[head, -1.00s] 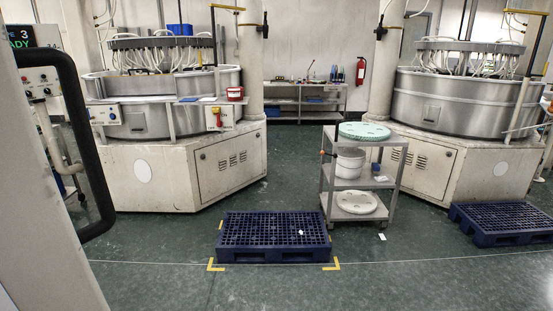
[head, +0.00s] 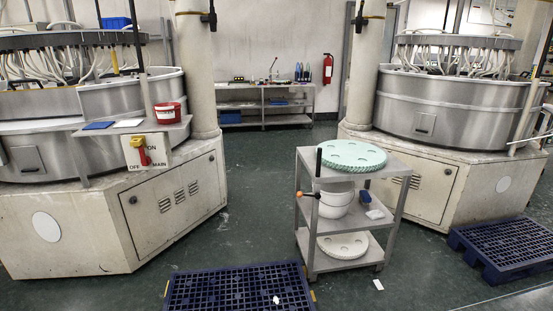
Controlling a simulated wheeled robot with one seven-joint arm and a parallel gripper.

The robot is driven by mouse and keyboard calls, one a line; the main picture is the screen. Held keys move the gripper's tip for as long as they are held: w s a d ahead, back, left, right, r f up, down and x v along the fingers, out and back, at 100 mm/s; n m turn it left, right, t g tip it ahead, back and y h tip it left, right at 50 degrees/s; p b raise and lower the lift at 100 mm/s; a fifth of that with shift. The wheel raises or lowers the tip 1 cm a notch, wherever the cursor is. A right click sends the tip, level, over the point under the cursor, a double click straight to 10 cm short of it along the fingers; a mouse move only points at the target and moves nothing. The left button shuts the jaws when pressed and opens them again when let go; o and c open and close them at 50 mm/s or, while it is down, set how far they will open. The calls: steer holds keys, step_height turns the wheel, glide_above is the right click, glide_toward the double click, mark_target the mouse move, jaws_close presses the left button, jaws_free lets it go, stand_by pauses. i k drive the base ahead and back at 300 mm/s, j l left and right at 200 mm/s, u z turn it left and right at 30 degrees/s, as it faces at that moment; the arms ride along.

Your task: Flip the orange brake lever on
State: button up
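A small orange knob (head: 298,194) sits at the left side of the grey three-shelf cart (head: 305,232), on a short dark lever that points left from the cart's front left post. It appears to be the orange brake lever, and whether it is on or off I cannot tell. A black upright grip (head: 318,162) stands just above it. The cart holds a pale green disc (head: 352,155) on top, white tubs (head: 336,198) in the middle and a pale disc (head: 343,246) below. My gripper is not in view.
A blue pallet (head: 239,291) lies on the floor in front, left of the cart; another blue pallet (head: 508,250) lies at right. A large lapping machine (head: 95,215) with a red-yellow switch (head: 140,150) stands left, another (head: 450,110) right. Green floor (head: 255,190) between machine and cart is clear.

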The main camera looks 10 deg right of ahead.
mark_target(300, 195)
steer(key=i+z, duration=0.1)
steer(key=i, duration=0.85)
steer(key=i+j, duration=0.1)
steer(key=i, duration=0.8)
steer(key=i+z, duration=0.25)
steer(key=z, duration=0.2)
steer(key=i+j+z, duration=0.1)
steer(key=i+z, duration=0.15)
steer(key=z, duration=0.2)
